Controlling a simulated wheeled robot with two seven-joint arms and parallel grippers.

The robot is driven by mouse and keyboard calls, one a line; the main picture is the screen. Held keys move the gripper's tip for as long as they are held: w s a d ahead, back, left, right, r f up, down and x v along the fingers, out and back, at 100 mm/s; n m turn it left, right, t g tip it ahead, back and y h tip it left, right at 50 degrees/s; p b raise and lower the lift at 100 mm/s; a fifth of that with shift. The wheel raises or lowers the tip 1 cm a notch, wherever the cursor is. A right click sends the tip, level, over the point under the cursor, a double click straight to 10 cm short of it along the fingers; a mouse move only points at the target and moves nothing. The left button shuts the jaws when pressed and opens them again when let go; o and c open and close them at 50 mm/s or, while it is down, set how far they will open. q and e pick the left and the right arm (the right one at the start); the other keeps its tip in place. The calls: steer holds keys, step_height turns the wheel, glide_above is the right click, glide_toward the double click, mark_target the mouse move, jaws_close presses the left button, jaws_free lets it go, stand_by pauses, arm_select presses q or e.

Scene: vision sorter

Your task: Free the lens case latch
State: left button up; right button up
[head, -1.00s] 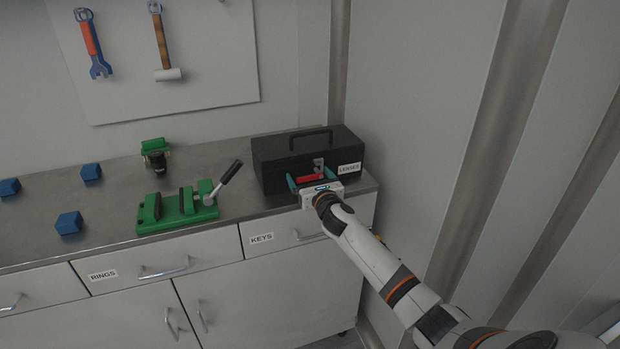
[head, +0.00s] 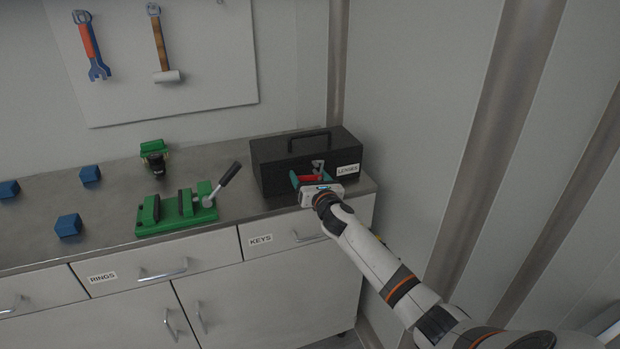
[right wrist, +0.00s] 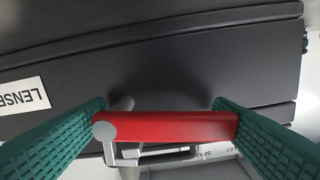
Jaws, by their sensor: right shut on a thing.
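The black lens case (head: 275,165) stands at the right end of the counter, its lid down, with a LENSES label (head: 347,170) on its front. The label and case also show in the right wrist view (right wrist: 190,65). A red latch lever (right wrist: 170,126) with a grey metal hinge piece (right wrist: 125,132) is at the front of the case. My right gripper (head: 311,177) is at the case front, its green fingers shut on the two ends of the red lever. In the head view the fingers partly hide the latch. My left gripper is not in view.
A green vise (head: 178,213) with a raised handle stands left of the case. A green and black device (head: 154,155) and several blue blocks (head: 68,225) are further left. Drawers are below; a wall panel rises close on the right.

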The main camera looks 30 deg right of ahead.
mark_target(311, 161)
steer(key=m, duration=0.2)
steer(key=r+m+p, duration=0.1)
steer(key=m, duration=0.3)
steer(key=shift+d+r, duration=0.15)
steer(key=shift+r, duration=0.1)
steer(key=shift+s+d+r+m+p, duration=0.1)
steer(key=shift+d+r+m+p, duration=0.1)
steer(key=shift+m, duration=0.8)
steer(key=shift+s+d+r+m+p, duration=0.15)
steer(key=shift+d+m+p, duration=0.1)
steer(key=shift+m, duration=0.75)
steer(key=shift+w+d+r+m+p, duration=0.1)
steer(key=shift+d+r+m+p, duration=0.1)
steer(key=shift+m, duration=0.8)
steer(key=o, duration=1.2)
steer(key=shift+o, duration=0.4)
steer(key=shift+s+f, duration=0.1)
steer(key=shift+s, duration=0.2)
steer(key=v, duration=1.1)
steer(key=shift+s+b, duration=0.25)
steer(key=shift+b, duration=0.2)
